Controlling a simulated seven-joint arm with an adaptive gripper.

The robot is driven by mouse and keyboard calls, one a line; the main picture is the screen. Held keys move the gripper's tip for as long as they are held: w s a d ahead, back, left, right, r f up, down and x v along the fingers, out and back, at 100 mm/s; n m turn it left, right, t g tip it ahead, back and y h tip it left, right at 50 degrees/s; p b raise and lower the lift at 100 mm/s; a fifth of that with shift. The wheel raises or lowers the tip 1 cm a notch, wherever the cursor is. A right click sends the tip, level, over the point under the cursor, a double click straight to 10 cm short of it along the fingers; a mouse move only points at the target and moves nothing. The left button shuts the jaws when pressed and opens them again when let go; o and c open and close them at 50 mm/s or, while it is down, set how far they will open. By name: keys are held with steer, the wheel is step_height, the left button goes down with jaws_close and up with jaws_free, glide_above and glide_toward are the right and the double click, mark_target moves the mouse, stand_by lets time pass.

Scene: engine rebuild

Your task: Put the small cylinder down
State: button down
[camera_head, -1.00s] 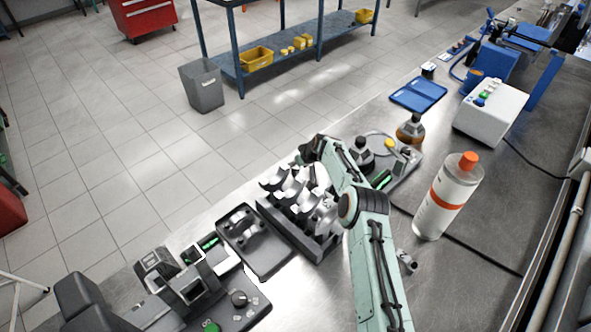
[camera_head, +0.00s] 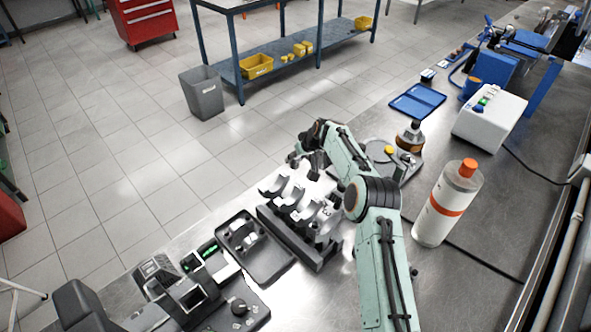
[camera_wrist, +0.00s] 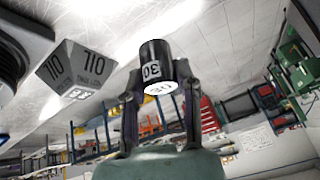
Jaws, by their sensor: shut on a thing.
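In the head view my gripper (camera_head: 304,158) is above the far side of the dark block with curved saddles (camera_head: 318,258). The cylinder cannot be made out clearly there.
A dark tray (camera_head: 270,268) lies left of the saddle block. Dark devices (camera_head: 165,285) stand at the lower left. A round base with a brass-banded part (camera_head: 410,138) is behind my arm. A white bottle with an orange cap (camera_head: 446,205) stands to the right. Bench is clear near the bottle.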

step_height(320, 180, up, 4)
steer(key=shift+f, duration=0.2)
step_height(320, 180, up, 11)
steer(key=s+d+n+g, duration=0.1)
steer(key=s+d+n, duration=0.1)
steer(key=s, duration=0.5)
steer(key=s+d+n+g+y, duration=0.1)
steer(key=s+d+n, duration=0.2)
steer(key=s, duration=0.5)
steer(key=s+d+r+n+g, duration=0.1)
steer(key=s+d+n, duration=0.2)
steer(key=s, duration=0.4)
steer(key=shift+s+d+y, duration=0.1)
steer(key=shift+s+y, duration=0.3)
steer(key=s+a+f+n, duration=0.1)
steer(key=s+n, duration=0.1)
steer(key=s, duration=0.7)
steer(key=f, duration=2.1)
steer(key=shift+s+a, duration=0.1)
steer(key=shift+s, duration=0.25)
